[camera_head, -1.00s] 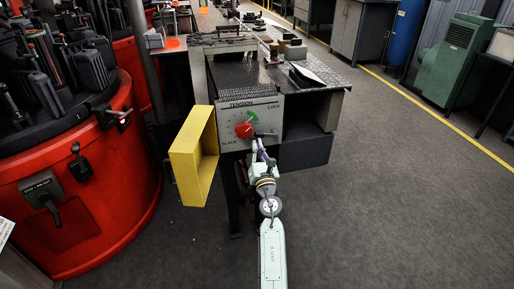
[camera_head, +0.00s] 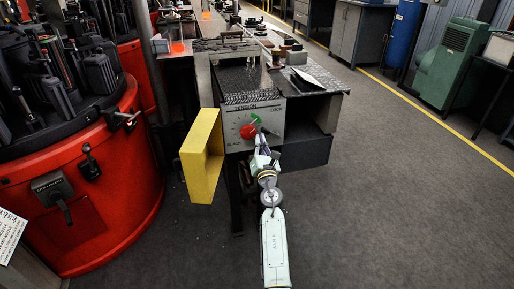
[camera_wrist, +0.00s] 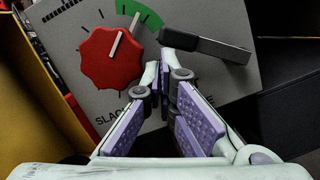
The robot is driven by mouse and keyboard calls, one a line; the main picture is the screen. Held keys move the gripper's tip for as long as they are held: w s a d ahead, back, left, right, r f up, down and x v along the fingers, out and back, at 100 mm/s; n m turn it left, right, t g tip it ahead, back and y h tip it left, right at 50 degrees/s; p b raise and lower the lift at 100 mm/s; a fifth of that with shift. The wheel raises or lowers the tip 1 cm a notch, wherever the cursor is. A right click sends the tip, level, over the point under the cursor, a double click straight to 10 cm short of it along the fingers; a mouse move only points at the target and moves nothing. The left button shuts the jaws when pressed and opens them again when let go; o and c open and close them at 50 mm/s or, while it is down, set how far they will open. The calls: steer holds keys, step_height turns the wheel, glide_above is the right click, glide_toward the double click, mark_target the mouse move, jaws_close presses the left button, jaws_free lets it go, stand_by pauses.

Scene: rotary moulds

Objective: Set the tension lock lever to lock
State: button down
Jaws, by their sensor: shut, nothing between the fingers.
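The tension panel (camera_head: 236,141) is a grey plate with a red knob (camera_head: 249,131) and a green arc, with LOCK printed at its upper right. In the wrist view the red knob (camera_wrist: 108,62) has a pale pointer aimed toward the green arc. The dark lever (camera_wrist: 205,45) lies right of the knob, pointing right and slightly down; its setting is unclear. My gripper (camera_wrist: 164,75) is shut and empty, with its fingertips just below the lever's left end. I cannot tell whether they touch it. In the head view my gripper (camera_head: 262,147) is in front of the panel.
A yellow open box-like guard (camera_head: 203,160) stands close on the panel's left. A dark block (camera_head: 306,152) is at its right below the bench. A red rotary machine (camera_head: 75,190) stands at far left. The floor on the right is clear.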

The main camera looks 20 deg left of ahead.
steer(key=shift+d+r, duration=0.1)
steer(key=shift+r, duration=0.2)
steer(key=shift+w+p, duration=0.15)
steer(key=shift+p, duration=0.15)
steer(key=shift+r, duration=0.1)
